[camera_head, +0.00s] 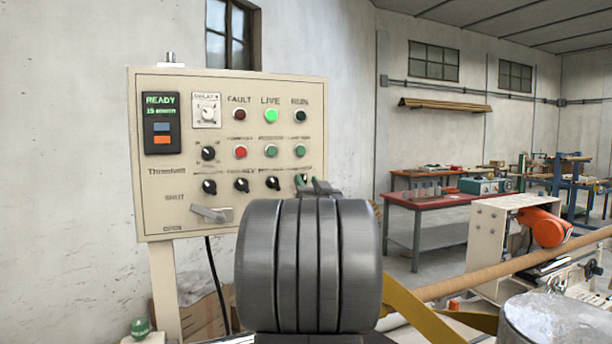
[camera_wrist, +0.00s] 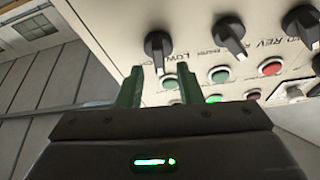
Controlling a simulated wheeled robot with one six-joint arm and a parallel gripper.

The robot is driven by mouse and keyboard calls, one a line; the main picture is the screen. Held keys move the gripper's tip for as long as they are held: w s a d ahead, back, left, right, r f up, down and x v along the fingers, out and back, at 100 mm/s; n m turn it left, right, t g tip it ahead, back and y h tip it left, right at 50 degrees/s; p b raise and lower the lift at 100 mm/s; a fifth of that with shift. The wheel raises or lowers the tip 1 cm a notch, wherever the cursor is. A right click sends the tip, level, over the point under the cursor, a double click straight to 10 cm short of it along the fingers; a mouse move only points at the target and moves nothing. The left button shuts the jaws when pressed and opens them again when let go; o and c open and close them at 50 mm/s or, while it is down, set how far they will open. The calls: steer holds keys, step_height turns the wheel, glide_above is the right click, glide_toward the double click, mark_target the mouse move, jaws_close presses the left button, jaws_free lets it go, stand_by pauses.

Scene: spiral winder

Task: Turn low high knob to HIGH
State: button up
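The low high knob (camera_wrist: 159,48) is black, with the word LOW beside it in the wrist view. Its pointer end reaches down in the picture to between my fingertips. In the head view this knob (camera_head: 301,179) is at the right end of the panel's bottom row, partly hidden by my gripper. My gripper (camera_wrist: 159,70) is open, its two green fingers on either side of the pointer end with gaps showing. I cannot tell whether either finger touches the knob. The HIGH mark is not readable. My gripper (camera_head: 320,186) is in front of the panel's lower right in the head view.
The cream control panel (camera_head: 228,128) carries other knobs, buttons, lamps and a READY display (camera_head: 161,123). A lever (camera_head: 211,214) is at its lower left. A red-topped workbench (camera_head: 440,200) stands behind on the right. A brown tube (camera_head: 500,262) runs across the lower right.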

steer(key=shift+x, duration=1.05)
steer(key=c, duration=0.7)
steer(key=shift+o, duration=0.2)
steer(key=m+h, duration=0.1)
steer(key=m, duration=0.1)
steer(key=m+h, duration=0.1)
steer(key=m, duration=0.2)
steer(key=shift+h, duration=0.3)
steer(key=shift+d+f+m+h+b, duration=0.15)
steer(key=shift+m+h+b, duration=0.4)
steer(key=shift+m, duration=0.85)
